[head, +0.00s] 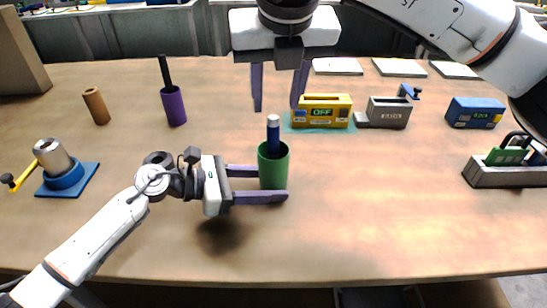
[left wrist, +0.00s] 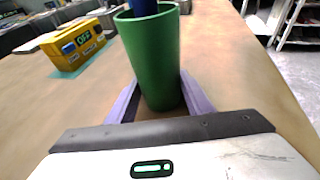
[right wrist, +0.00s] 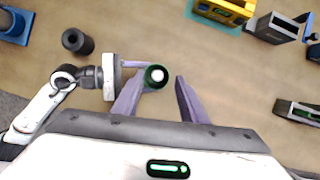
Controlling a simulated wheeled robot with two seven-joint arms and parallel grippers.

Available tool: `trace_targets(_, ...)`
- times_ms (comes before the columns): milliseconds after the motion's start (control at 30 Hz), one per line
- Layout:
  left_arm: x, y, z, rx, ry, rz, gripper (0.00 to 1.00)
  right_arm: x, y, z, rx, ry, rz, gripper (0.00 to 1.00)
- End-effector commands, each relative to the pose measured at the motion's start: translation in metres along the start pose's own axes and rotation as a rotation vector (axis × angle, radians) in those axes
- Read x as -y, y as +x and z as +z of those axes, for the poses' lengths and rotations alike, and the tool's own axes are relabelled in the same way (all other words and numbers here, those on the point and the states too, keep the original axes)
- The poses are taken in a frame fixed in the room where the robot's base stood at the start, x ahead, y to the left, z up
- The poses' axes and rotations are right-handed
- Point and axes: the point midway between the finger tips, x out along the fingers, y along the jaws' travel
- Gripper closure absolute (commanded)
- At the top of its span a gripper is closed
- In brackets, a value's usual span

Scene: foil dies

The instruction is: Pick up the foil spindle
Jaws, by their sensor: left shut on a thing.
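A green cylinder (head: 273,167) with a hollow top stands near the middle of the table. A blue rod (head: 273,134) sticks up out of it; I take the rod to be the foil spindle. My left gripper (head: 273,184) is shut on the green cylinder, a finger on either side; the left wrist view shows the cylinder (left wrist: 152,60) between them. My right gripper (head: 277,107) is open and empty, pointing down. In the right wrist view the cylinder (right wrist: 149,84) and the rod's pale top (right wrist: 157,75) lie below, between its fingers.
A purple cylinder (head: 174,107) with a black rod and a brown tube (head: 96,107) stand at left. A blue stand (head: 68,181) is further left. A yellow box (head: 322,111), a grey device (head: 388,113) and a blue box (head: 474,113) stand behind and right.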

Motion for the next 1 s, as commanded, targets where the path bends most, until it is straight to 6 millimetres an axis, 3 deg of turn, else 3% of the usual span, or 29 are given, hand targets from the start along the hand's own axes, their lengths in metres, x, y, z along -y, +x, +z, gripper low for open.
trace_targets(267, 0.0, 0.0, -0.001, -0.001, 0.0, -0.001, 0.66, -0.001, 0.019, -0.002, -0.001, 0.0, 0.002, 0.61)
trace_targets(533, 0.001, 0.0, 0.0, 0.0, 0.0, -0.001, 0.66, -0.003, 0.057, -0.006, -0.003, 0.002, 0.003, 0.61)
trace_targets(767, 0.001, 0.001, 0.0, -0.001, 0.0, -0.001, 0.66, -0.003, 0.061, -0.005, 0.001, 0.001, 0.002, 0.61)
trace_targets(867, 0.001, 0.001, 0.0, 0.0, 0.0, -0.001, 0.66, -0.003, 0.061, -0.005, 0.0, 0.001, 0.003, 0.73)
trace_targets(1000, 0.001, 0.001, 0.0, 0.0, 0.0, -0.001, 0.66, -0.003, 0.061, -0.005, 0.0, 0.001, 0.003, 0.97)
